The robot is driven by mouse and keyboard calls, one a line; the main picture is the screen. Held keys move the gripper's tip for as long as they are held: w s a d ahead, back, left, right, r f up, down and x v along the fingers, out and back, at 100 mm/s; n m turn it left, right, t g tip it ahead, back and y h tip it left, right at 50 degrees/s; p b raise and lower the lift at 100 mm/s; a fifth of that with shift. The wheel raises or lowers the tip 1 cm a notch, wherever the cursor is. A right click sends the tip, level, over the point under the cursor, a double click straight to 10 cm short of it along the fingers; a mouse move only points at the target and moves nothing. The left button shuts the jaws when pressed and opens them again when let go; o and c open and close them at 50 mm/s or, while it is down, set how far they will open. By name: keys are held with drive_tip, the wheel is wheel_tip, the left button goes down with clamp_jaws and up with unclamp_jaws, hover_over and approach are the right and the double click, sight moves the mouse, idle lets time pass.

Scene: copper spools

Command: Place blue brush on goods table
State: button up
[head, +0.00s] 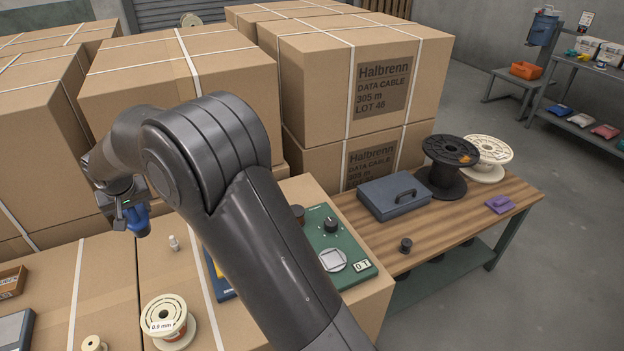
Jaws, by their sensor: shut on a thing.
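My gripper (122,205) is at the left, above the cardboard box tops, pointing down. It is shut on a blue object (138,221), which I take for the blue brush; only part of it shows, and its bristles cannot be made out. It appears to be held above the box surface. A wooden table (390,258) with green legs stands at the right, well apart from my gripper; I cannot tell from a label whether it is the goods table. My arm crosses the middle of the view and hides part of the boxes.
On the wooden table are a grey case (394,196), a black spool (447,172), a cream spool (488,155), a purple object (500,204) and a small dark knob-like piece (405,245). A green device (335,245) and a wire spool (168,322) sit on nearer boxes. The table's front middle has free room.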

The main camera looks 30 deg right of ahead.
drive_tip(key=w+d+f+m, duration=0.1)
drive_tip(key=w+d, duration=0.1)
drive_tip(key=d, duration=3.9)
drive_tip(key=s+d, duration=0.8)
drive_tip(key=d, duration=0.3)
drive_tip(key=s+d+r+m, duration=0.1)
drive_tip(key=s+d, duration=0.7)
drive_tip(key=d, duration=0.4)
drive_tip(key=s+d, duration=0.8)
drive_tip(key=d, duration=0.3)
hover_over(378, 247)
drive_tip(key=shift+h, duration=0.3)
wheel_tip(378, 247, down, 29)
drive_tip(key=shift+f, duration=2.15)
drive_tip(key=shift+f, duration=0.15)
